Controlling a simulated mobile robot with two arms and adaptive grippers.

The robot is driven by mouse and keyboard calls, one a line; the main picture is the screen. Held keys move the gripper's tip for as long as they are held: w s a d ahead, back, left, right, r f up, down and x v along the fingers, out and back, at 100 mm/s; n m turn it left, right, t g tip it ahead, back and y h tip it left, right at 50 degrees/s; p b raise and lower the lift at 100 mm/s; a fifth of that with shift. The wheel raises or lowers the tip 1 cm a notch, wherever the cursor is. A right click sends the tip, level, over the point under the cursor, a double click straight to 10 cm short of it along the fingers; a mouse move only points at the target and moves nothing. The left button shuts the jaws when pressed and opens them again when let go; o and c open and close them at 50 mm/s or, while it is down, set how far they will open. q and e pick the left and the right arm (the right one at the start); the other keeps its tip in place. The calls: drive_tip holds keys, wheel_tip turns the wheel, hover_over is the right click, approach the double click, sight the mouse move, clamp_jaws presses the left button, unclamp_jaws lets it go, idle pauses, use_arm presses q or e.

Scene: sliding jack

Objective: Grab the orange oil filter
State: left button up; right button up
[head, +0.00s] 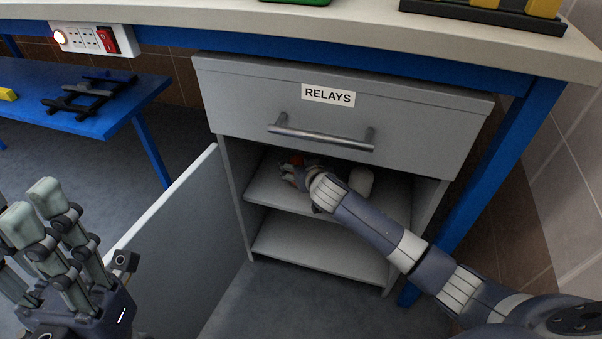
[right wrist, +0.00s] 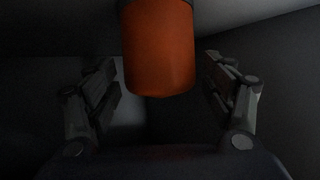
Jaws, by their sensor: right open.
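The orange oil filter (right wrist: 160,50) is a cylinder in the upper middle of the right wrist view. A small part of it (head: 297,159) shows in the head view, inside the open cabinet on its upper shelf, mostly hidden by my right gripper (head: 293,176). In the right wrist view, the fingers of my right gripper (right wrist: 165,90) are spread to the left and right of the filter, with gaps on both sides. My left gripper (head: 38,240) is at the lower left of the head view, outside the cabinet, with its fingers apart and nothing between them.
A pale cylinder (head: 361,181) stands on the upper shelf (head: 264,190), right of my right gripper. Above is the closed RELAYS drawer (head: 330,115) with its handle. The cabinet door (head: 185,245) hangs open at left. The lower shelf (head: 315,245) looks empty.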

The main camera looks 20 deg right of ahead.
drive_tip(key=shift+c, duration=0.6)
drive_tip(key=c, duration=1.2)
drive_tip(key=shift+r, duration=0.15)
